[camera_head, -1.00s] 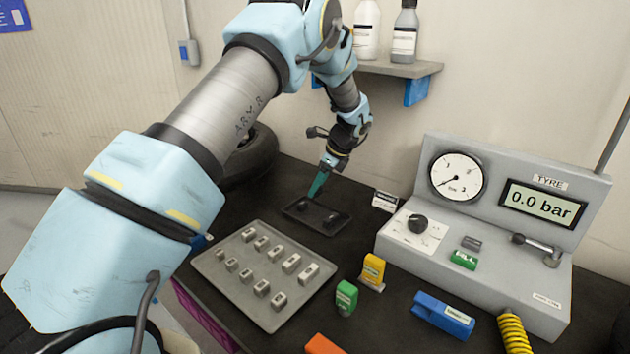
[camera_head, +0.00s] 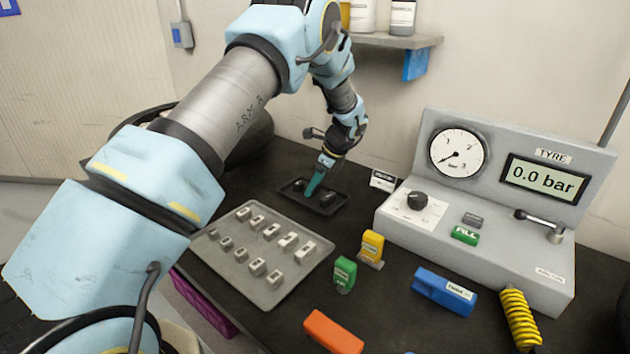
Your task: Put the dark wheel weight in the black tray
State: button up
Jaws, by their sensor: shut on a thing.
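The black tray (camera_head: 340,204) lies on the dark bench top in the middle of the view, behind the grey tray of small weights. My gripper (camera_head: 311,192) points down at the black tray, with its teal fingers low over the left-middle part. It is shut on a small dark thing, apparently the dark wheel weight, which is mostly hidden by the fingers. Small dark shapes show inside the tray on either side of the fingers. I cannot tell whether the held thing touches the tray floor.
A grey tray (camera_head: 213,243) with several small weights sits in front of the black tray. Green (camera_head: 345,273), yellow (camera_head: 372,246), orange (camera_head: 333,331) and blue (camera_head: 443,291) items lie to the right. A tyre pressure console (camera_head: 400,237) stands at right, a small label (camera_head: 383,180) beside the tray.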

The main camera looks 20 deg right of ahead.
dwell(0.4)
jog(key=o, duration=1.4)
jog(key=shift+o, duration=0.2)
jog(key=shift+r, duration=0.1)
jog(key=shift+r+p, duration=2.45)
jog(key=shift+r, duration=0.95)
